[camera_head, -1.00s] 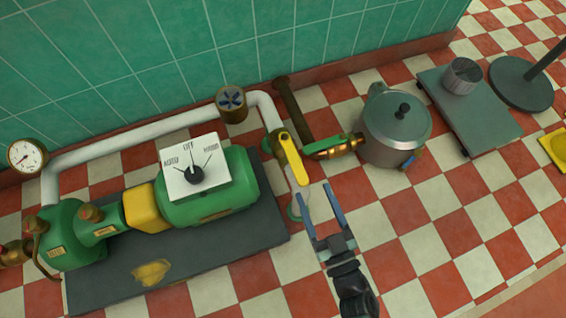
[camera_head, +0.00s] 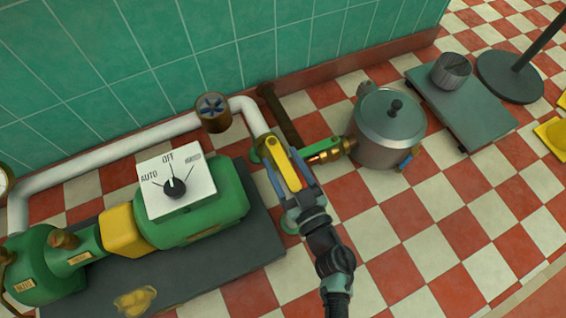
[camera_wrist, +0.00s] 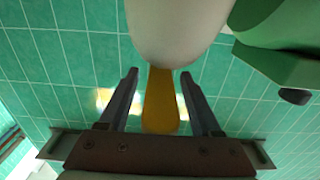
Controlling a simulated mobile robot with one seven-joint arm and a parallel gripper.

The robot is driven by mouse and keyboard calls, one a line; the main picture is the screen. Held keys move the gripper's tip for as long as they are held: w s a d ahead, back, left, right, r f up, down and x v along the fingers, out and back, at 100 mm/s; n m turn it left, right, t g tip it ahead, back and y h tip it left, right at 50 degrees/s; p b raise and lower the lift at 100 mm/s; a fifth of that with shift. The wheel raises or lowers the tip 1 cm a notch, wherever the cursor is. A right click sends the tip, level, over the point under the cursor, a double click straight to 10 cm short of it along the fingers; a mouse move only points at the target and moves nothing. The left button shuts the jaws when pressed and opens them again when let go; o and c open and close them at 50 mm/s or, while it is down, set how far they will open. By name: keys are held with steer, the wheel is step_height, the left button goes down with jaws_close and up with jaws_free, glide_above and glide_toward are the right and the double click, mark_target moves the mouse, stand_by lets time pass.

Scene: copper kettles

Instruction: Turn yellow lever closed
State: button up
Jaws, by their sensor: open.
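The yellow lever (camera_head: 286,170) sits on a brass valve at the lower end of the white pipe, beside the green pump. It points down and slightly right, roughly in line with the pipe. My gripper (camera_head: 283,169) is open, with one finger on each side of the lever. In the wrist view, the lever (camera_wrist: 160,104) lies between the two open fingers (camera_wrist: 158,88), with a visible gap on both sides. I cannot tell how far it reaches in depth between them.
A green pump (camera_head: 205,210) with a white AUTO/OFF dial box (camera_head: 176,182) stands at left on a dark base. A grey metal pot (camera_head: 388,130) stands close at right, joined by a brass fitting. A grey platform (camera_head: 470,115) is beyond it. Checkered floor is free in front.

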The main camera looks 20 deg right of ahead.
steer(key=shift+w, duration=0.15)
jaws_close()
stand_by(1.4)
